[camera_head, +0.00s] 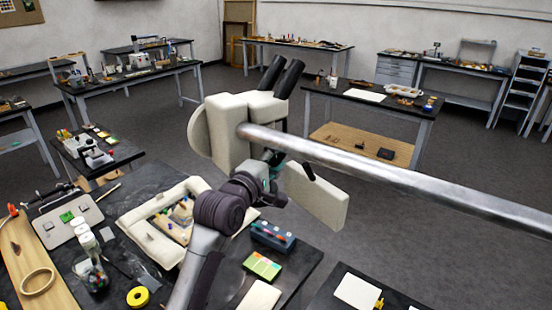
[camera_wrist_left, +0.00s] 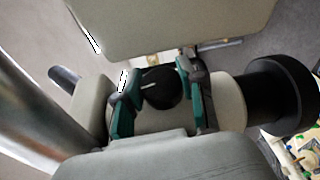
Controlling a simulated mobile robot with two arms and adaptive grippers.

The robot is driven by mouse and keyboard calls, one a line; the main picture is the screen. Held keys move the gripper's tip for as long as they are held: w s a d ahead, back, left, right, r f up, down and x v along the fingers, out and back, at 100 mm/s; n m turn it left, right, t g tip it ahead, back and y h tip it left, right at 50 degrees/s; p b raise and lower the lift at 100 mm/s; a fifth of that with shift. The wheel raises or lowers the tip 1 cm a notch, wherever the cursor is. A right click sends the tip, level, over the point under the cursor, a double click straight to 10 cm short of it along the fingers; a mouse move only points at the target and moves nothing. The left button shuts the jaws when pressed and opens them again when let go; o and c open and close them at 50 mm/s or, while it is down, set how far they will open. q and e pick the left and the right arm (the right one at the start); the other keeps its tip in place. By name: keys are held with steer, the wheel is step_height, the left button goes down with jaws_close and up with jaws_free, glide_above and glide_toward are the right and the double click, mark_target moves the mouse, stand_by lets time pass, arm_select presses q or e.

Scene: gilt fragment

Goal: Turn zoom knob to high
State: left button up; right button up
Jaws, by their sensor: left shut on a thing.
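The stereo microscope (camera_head: 226,128) is a cream body with two black eyepieces, held on a thick silver boom (camera_head: 400,180). The zoom knob (camera_wrist_left: 163,90) is black and round with a white pointer line, which lies toward the left of its face in the left wrist view. My left gripper (camera_wrist_left: 157,95) has its teal fingers on both sides of the knob and is shut on it. In the head view the left gripper (camera_head: 272,163) is against the microscope's side, and the knob is hidden there. My right gripper is not in view.
Other benches stand behind, with open floor between.

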arm_select(q)
steer(key=shift+m+g+y, duration=0.7)
steer(key=shift+g+y, duration=0.2)
steer(key=shift+g, duration=0.6)
steer(key=o, duration=1.2)
steer(key=shift+c, duration=0.2)
steer(key=s+a, duration=0.5)
steer(key=s, duration=0.6)
steer(key=shift+s+a, duration=0.4)
steer(key=shift+r, duration=0.1)
